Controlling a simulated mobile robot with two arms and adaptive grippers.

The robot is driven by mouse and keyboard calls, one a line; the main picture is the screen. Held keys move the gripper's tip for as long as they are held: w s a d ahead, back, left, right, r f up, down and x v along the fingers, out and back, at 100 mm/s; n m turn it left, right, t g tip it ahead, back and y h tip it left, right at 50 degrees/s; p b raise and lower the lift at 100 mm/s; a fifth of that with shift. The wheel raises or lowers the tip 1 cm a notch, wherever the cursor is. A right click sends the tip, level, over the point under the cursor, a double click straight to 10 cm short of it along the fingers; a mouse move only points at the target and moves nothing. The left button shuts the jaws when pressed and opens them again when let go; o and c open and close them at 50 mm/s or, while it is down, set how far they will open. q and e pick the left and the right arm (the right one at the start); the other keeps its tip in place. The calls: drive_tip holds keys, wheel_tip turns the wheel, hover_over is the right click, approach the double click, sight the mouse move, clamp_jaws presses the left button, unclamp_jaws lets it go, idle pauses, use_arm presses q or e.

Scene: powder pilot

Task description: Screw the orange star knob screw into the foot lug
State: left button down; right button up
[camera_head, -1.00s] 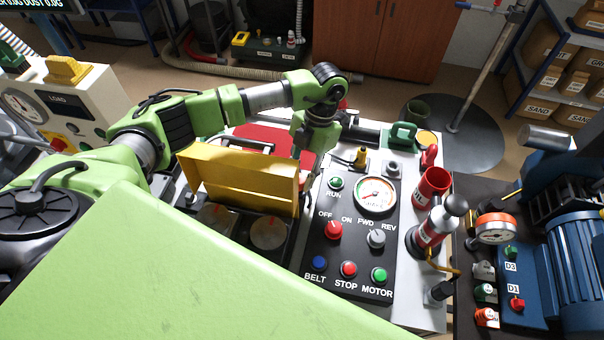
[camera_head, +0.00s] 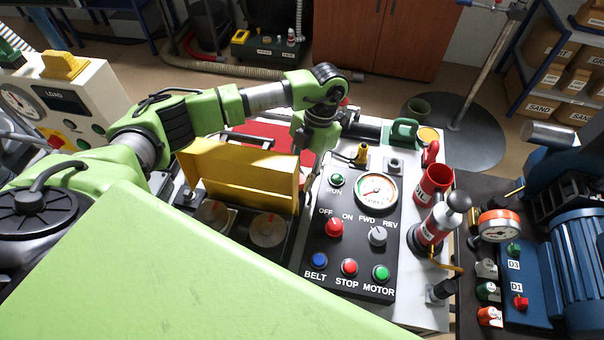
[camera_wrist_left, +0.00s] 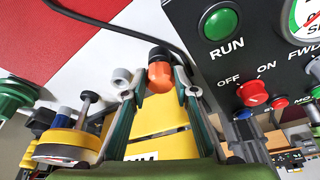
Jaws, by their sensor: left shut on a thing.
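An orange knob (camera_wrist_left: 160,77) with a dark end sits between the fingertips of my left gripper (camera_wrist_left: 157,82) in the left wrist view. The fingers are shut on it. In the head view my left gripper (camera_head: 308,158) points down between the yellow cover and the black control panel; its fingertips and the knob are mostly hidden there. A short grey cylinder (camera_wrist_left: 121,75) stands on the white surface just left of the fingers. I cannot tell which part is the foot lug, or whether the screw is in it. My right gripper is not in view.
The black control panel (camera_head: 349,222) with buttons and a gauge is close to the right of the gripper. The yellow cover (camera_head: 240,178) stands at its left. A black cable (camera_wrist_left: 110,22) crosses above in the wrist view.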

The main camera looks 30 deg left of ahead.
use_arm(q)
drive_tip(key=shift+f+b, duration=0.45)
drive_tip(key=c, duration=2.3)
unclamp_jaws()
drive_tip(key=shift+c, duration=0.2)
drive_tip(key=c, duration=0.4)
drive_tip(key=shift+d+m+y, duration=0.15)
drive_tip(key=shift+m+y, duration=0.25)
drive_tip(key=shift+m, duration=0.8)
drive_tip(key=m, duration=0.2)
drive_tip(key=m+t+y, duration=0.1)
drive_tip(key=m, duration=0.3)
drive_tip(key=shift+s+d+m+t, duration=0.15)
drive_tip(key=shift+s+m+t, duration=0.1)
drive_tip(key=shift+m+t, duration=0.05)
drive_tip(key=m, duration=0.3)
drive_tip(key=shift+s+t+y, duration=0.15)
drive_tip(key=shift+t+y, duration=0.25)
drive_tip(key=m+t, duration=0.1)
drive_tip(key=m, duration=0.3)
drive_tip(key=shift+s+f, duration=0.1)
drive_tip(key=shift+s, duration=0.05)
drive_tip(key=o, duration=1)
drive_tip(key=shift+o, duration=0.2)
